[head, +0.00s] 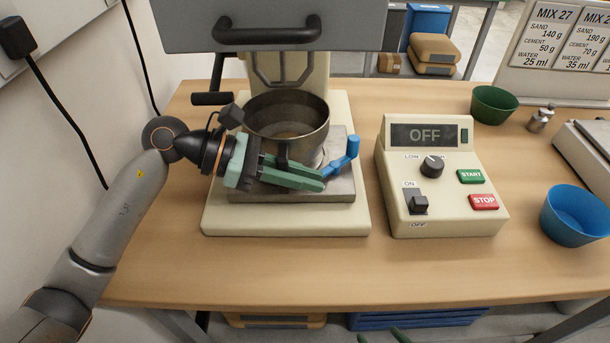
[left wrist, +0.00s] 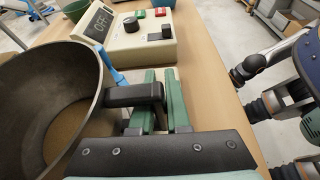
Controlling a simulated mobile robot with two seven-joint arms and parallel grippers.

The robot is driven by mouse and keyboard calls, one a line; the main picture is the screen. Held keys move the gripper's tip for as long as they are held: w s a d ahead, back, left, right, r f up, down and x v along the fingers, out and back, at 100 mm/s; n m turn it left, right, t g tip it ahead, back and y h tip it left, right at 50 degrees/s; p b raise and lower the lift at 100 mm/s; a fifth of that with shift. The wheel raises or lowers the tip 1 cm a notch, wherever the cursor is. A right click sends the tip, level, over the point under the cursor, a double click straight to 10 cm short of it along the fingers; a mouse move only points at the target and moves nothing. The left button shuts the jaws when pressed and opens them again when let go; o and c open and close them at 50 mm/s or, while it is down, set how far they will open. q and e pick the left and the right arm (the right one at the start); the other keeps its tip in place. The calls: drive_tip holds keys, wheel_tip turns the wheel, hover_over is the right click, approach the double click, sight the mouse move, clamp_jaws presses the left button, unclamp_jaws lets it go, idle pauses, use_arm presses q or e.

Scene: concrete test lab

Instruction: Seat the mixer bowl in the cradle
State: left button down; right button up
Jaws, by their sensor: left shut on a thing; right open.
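The mixer bowl (head: 318,135) is a dark metal pot with sandy material inside, upright beneath the mixer head. My left gripper (head: 318,180) is shut on its dark handle, which also shows between the green fingers in the left wrist view (left wrist: 135,95). The cradle (head: 338,188) is a grey metal plate on the cream mixer base, with a blue lever (head: 343,160) at its right. The bowl is over the plate; I cannot tell whether it rests on it. Only the green fingertips of my right gripper (head: 382,338) show at the bottom edge, apart and empty.
The mixer head (head: 270,15) and beater (head: 282,70) are above the bowl. The control box (head: 442,185) stands to the right, its display reading OFF. A green bowl (head: 493,104), blue bowl (head: 575,215) and scale (head: 585,150) are further right. The table's front is clear.

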idle(0.3)
use_arm(q)
drive_tip(key=c, duration=0.8)
unclamp_jaws()
drive_tip(key=shift+f, duration=0.1)
